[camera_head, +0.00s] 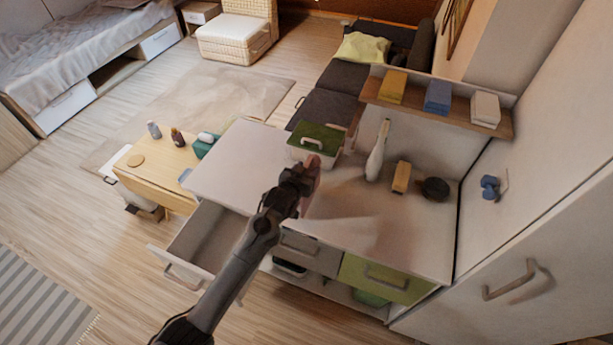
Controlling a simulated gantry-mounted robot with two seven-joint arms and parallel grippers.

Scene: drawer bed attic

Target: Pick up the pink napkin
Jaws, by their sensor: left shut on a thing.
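My left gripper (303,184) is above the white cabinet top, near its middle. It is shut on the pink napkin (314,171), of which only a narrow pinkish strip shows beside the dark fingers. The rest of the napkin is hidden by the gripper. I cannot tell whether the napkin still touches the top. My right gripper is not in view.
A green-lidded box (317,137) stands just behind the gripper. A white bottle-like object (377,152), a yellowish block (401,177) and a dark round object (434,188) stand to the right. An open drawer (202,235) juts out at the left front.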

